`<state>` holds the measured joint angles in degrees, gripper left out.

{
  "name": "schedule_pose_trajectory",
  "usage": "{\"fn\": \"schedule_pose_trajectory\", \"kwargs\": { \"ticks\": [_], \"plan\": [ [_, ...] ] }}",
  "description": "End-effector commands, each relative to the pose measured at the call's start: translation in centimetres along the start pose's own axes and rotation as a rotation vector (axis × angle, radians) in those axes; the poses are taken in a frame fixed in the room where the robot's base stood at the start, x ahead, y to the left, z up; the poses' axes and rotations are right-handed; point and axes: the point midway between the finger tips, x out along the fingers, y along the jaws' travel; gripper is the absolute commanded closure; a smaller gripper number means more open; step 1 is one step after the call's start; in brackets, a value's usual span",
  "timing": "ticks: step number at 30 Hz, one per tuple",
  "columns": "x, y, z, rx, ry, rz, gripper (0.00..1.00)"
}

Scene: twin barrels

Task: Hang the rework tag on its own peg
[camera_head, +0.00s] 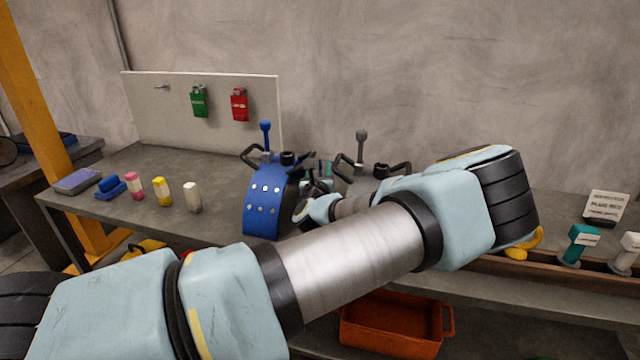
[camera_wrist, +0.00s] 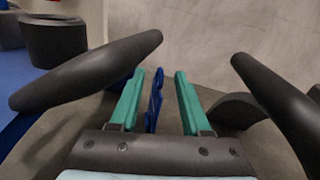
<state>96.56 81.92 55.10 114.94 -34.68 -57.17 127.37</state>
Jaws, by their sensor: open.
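The pegboard (camera_head: 222,135) stands at the back left with a bare peg (camera_head: 162,86), a green tag (camera_head: 199,101) and a red tag (camera_head: 239,104) hanging on it. My gripper (camera_wrist: 159,72) has teal fingers, open, with a narrow blue piece (camera_wrist: 154,105) standing between them, apart from both fingers. The blue piece may be the rework tag, seen edge-on; I cannot read any label on it. In the head view my gripper is between the blue barrel (camera_head: 265,205) and the grey barrel (camera_head: 362,180), mostly hidden by my arm.
Dark curved handles (camera_wrist: 90,70) flank my fingers closely, one also on the right (camera_wrist: 275,100). Several small coloured items, including a yellow one (camera_head: 161,191), stand on the bench at left. An orange bin (camera_head: 390,325) is below. The bench before the pegboard is clear.

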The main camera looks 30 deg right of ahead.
Motion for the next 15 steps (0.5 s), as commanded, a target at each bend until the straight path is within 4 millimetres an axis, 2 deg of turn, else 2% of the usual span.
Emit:
{"fn": "schedule_pose_trajectory", "kwargs": {
  "ticks": [3,6,13,15],
  "plan": [
    [1.6,0.1,0.0,-0.002,-0.001,0.001,0.53],
    [2.3,0.0,0.0,-0.001,-0.001,0.000,0.53],
    [2.4,0.0,0.0,0.001,0.000,0.000,0.53],
    [2.4,0.0,0.0,0.001,0.000,0.000,0.60]
  ]
}}
